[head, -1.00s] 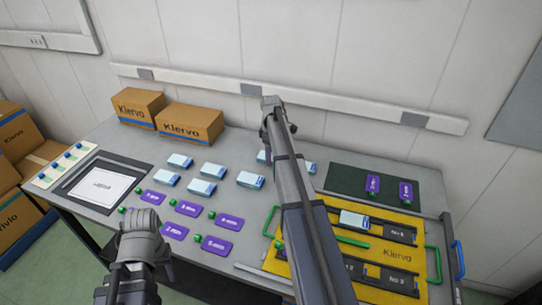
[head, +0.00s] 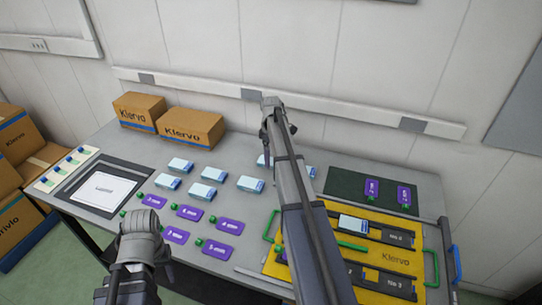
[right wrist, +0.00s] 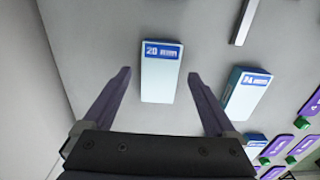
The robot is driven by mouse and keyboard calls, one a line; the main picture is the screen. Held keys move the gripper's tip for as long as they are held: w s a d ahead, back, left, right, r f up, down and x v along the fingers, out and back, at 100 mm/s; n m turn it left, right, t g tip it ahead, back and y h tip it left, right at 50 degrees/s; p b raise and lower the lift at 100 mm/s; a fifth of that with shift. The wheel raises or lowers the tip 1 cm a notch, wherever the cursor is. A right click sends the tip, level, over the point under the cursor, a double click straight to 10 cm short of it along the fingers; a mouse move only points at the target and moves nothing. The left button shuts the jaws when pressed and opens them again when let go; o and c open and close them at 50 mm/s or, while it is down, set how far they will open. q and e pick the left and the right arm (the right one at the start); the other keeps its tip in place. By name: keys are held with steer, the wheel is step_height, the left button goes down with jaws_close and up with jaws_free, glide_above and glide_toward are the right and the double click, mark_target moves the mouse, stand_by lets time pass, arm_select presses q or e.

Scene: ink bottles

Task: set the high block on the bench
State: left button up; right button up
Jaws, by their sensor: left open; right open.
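Several white-and-blue blocks lie on the grey bench (head: 235,215), among them one (head: 213,175) near the middle. In the right wrist view, a block labelled 20 (right wrist: 161,85) lies between and beyond my right fingertips. My right gripper (head: 266,138) is open and empty above the back of the bench, its arm hiding part of the blocks there. Another block (right wrist: 245,95) lies to its right in the wrist view. One block (head: 353,223) lies in the yellow Klervo tray (head: 395,258). My left gripper (head: 140,222) is open above the front left. I cannot tell which block is the high one.
Purple tags (head: 189,213) with green knobs lie in front of the blocks. Two Klervo boxes (head: 190,129) stand at the back left. A dark green mat (head: 345,183) holds two more purple tags at the right. A framed white sheet (head: 103,189) lies at the left.

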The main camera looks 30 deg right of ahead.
mark_target(271, 161)
step_height(271, 161, up, 10)
steer(key=p, duration=0.9)
steer(key=shift+r, duration=0.15)
steer(key=s+a+m, duration=0.1)
steer(key=s+a, duration=0.3)
steer(key=a, duration=0.6)
steer(key=s+a+m, duration=0.1)
steer(key=s+a, duration=0.4)
steer(key=a, duration=0.6)
steer(key=s+a+m+h, duration=0.1)
steer(key=s+a+m, duration=0.1)
steer(key=s+a, duration=1.4)
steer(key=shift+s+a, duration=0.25)
steer(key=shift+s, duration=0.7)
steer(key=shift+c, duration=0.3)
